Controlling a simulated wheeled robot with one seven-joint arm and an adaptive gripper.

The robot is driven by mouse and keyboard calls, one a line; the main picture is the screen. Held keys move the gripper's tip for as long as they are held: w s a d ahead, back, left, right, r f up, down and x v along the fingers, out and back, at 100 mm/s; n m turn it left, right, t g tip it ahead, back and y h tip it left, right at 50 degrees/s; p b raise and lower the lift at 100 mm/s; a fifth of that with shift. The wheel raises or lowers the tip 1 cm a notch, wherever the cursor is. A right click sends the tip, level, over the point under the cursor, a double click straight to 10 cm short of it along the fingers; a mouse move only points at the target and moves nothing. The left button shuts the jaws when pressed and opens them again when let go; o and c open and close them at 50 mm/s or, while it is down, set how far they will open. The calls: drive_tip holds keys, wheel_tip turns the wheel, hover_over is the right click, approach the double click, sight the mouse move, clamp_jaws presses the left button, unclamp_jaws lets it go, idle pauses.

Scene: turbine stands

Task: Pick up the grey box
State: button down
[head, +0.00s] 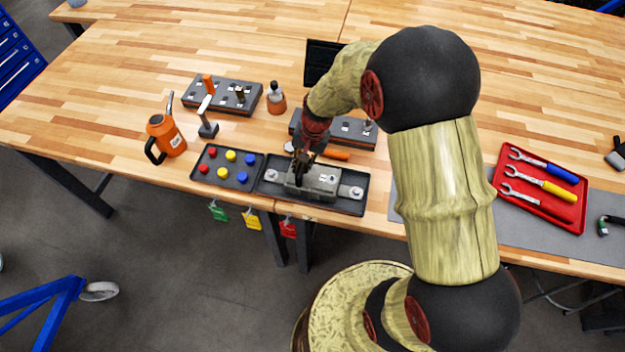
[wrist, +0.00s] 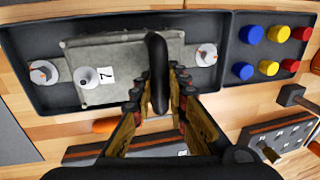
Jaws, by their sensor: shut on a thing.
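The grey box (head: 322,180) sits in a black tray (head: 268,189) near the front edge of the wooden table, between two round silver fittings. In the wrist view the grey box (wrist: 115,68) shows a white label marked 7, a small round knob and a dark raised handle (wrist: 158,72). My gripper (head: 301,165) reaches down over the left part of the box. In the wrist view my gripper (wrist: 162,88) has its fingers closed on both sides of the dark handle. The box appears to rest in the tray; any gap beneath it is hidden.
A tray of red, yellow and blue knobs (head: 226,182) adjoins on the left. An orange can (head: 165,136) and a hammer-like tool (head: 207,118) stand beyond. Dark blocks (head: 222,97) lie behind. A red tray (head: 540,210) with wrenches is right. The table's back left is clear.

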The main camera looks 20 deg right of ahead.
idle(0.4)
drive_tip(key=shift+w+r, duration=0.2)
drive_tip(key=shift+r, duration=0.45)
wheel_tip(320, 180, up, 2)
drive_tip(key=shift+r, duration=0.15)
wheel_tip(320, 180, up, 6)
hover_over(310, 183)
drive_tip(key=s+d+r+p, duration=0.1)
drive_tip(key=s+r, duration=0.2)
drive_tip(key=s, duration=0.6)
drive_tip(key=shift+r, duration=0.3)
drive_tip(key=shift+s, duration=0.1)
drive_tip(key=c, duration=2.4)
unclamp_jaws()
drive_tip(key=shift+c, duration=1.1)
